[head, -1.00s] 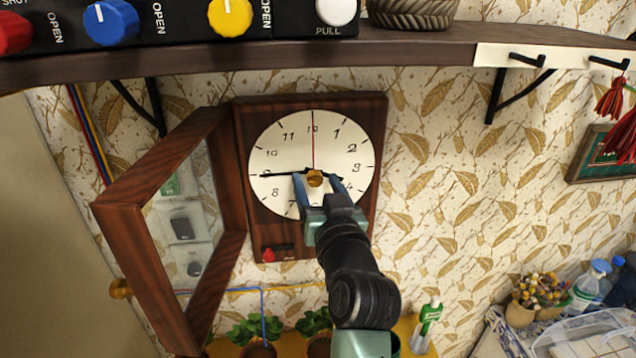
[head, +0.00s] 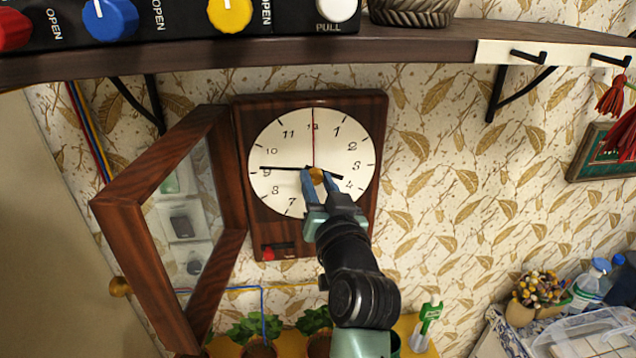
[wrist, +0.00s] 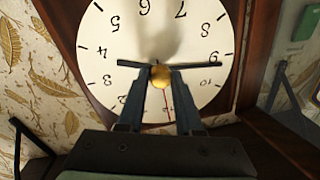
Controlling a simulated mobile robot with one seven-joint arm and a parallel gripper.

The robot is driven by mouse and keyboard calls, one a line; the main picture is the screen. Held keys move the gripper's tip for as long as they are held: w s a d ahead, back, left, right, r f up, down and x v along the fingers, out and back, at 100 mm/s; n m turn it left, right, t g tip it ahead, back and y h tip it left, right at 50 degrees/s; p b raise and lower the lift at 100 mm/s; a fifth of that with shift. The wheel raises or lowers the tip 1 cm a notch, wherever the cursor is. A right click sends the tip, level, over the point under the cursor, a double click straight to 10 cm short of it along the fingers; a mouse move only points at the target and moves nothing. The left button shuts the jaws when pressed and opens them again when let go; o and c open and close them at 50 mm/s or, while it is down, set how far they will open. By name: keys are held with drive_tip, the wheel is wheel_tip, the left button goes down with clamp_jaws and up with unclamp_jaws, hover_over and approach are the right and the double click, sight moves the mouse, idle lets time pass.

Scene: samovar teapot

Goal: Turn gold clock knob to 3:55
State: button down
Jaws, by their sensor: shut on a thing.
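The wall clock's white dial (head: 283,140) has a dark wooden case. The small gold knob (head: 317,175) is at the dial's centre. It also shows in the wrist view (wrist: 160,76), where the dial appears upside down. The long black minute hand (head: 285,168) points left, at or just past the 9. The short black hour hand (head: 334,176) points right and slightly down, between 3 and 4. A thin red hand (head: 314,135) points straight up at 12. My gripper (head: 316,177) reaches from below, its two blue fingers shut on the knob's sides.
The clock's glazed wooden door (head: 127,240) stands open to the left. A dark shelf (head: 420,50) with coloured knobs runs above. Potted plants (head: 255,328) stand below.

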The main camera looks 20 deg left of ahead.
drive_tip(key=m, duration=0.5)
drive_tip(key=m+p, duration=0.2)
drive_tip(key=m, duration=0.3)
drive_tip(key=shift+m+t, duration=0.3)
drive_tip(key=shift+t, duration=0.1)
drive_tip(key=shift+f, duration=0.1)
drive_tip(key=c, duration=0.6)
unclamp_jaws()
drive_tip(key=shift+s, duration=0.1)
